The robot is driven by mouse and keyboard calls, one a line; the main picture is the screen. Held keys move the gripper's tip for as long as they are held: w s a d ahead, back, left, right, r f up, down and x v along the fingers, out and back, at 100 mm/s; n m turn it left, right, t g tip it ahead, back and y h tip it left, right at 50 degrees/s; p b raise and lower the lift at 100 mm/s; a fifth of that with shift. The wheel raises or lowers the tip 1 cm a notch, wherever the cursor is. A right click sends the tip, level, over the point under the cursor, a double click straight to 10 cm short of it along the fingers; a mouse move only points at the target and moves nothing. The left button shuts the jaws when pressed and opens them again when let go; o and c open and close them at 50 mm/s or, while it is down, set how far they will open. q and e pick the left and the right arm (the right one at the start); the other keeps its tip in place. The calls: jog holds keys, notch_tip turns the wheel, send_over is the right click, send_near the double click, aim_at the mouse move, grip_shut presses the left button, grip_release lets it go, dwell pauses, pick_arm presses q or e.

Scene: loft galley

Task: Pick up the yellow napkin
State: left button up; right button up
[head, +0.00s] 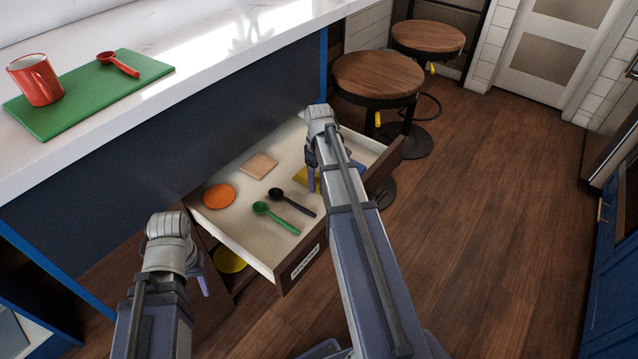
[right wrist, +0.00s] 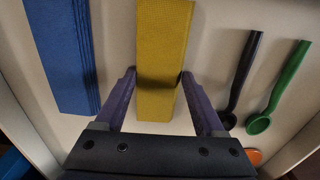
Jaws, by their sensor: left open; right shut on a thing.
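The yellow napkin (right wrist: 160,60) is a long folded strip inside the open drawer (head: 240,243). In the head view, only a small part of the napkin (head: 301,177) shows, the rest hidden by my right arm. My right gripper (right wrist: 163,105) is over the drawer, its two fingers on either side of the napkin, shut on it. In the right wrist view, the napkin lies against or close above the drawer floor; I cannot tell if it is lifted. My left gripper (head: 200,275) is open and empty, outside the drawer at the lower left.
A blue folded napkin (right wrist: 62,55) lies left of the yellow one in the wrist view. A black spoon (head: 292,201), green spoon (head: 275,217), orange disc (head: 219,195) and wooden square (head: 259,165) share the drawer. Stools (head: 378,78) stand beyond. The floor at right is clear.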

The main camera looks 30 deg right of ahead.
aim_at(319, 181)
notch_tip(319, 181, up, 10)
jog(key=p, duration=1)
